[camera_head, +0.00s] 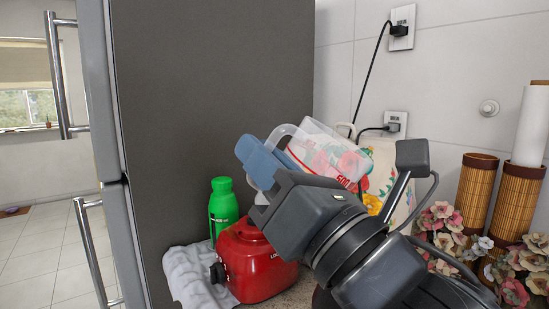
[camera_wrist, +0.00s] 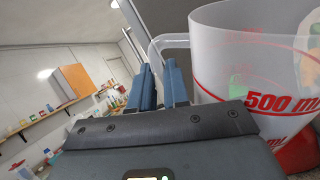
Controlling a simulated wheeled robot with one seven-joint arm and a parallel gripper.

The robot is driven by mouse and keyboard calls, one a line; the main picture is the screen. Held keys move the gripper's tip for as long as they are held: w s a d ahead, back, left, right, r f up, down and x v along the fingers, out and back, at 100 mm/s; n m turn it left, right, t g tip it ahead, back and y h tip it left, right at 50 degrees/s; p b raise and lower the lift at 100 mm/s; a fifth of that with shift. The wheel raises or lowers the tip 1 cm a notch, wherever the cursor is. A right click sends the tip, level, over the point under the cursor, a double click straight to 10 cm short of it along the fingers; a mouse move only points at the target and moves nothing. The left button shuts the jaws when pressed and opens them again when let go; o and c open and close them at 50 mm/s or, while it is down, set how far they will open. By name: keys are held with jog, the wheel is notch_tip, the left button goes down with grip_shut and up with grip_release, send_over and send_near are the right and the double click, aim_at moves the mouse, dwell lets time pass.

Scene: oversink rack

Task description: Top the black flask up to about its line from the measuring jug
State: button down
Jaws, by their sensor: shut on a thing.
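My gripper (camera_head: 262,160) is shut on the handle of the measuring jug (camera_head: 318,148), with its blue-grey fingers on either side. The jug is clear plastic with red markings, held up above the counter and tilted in the head view. In the wrist view my fingers (camera_wrist: 160,88) close around the jug's handle, and the jug (camera_wrist: 222,55) fills the right side with a red 500 ml mark. I cannot tell how much liquid it holds. I cannot make out the black flask in either view; my arm covers part of the counter.
A red appliance (camera_head: 250,270) with a black knob stands below my gripper. A green bottle (camera_head: 222,208) is behind it, and a pale cloth (camera_head: 195,280) lies left, beside the grey fridge (camera_head: 210,110). A floral bag (camera_head: 385,175), bamboo-wrapped holders (camera_head: 475,195) and flowers (camera_head: 515,275) crowd the right.

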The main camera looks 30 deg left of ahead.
jog(key=s+a+f+n+g+h+p, duration=0.2)
jog(key=a+f+n+g+h+p, duration=0.1)
jog(key=a+f+n+h+p, duration=0.1)
jog(key=shift+s+a+f+n+g, duration=0.3)
jog(key=shift+a+f+n+g, duration=0.1)
jog(key=shift+a+f+n, duration=0.5)
jog(key=shift+f, duration=0.15)
jog(key=shift+a, duration=0.1)
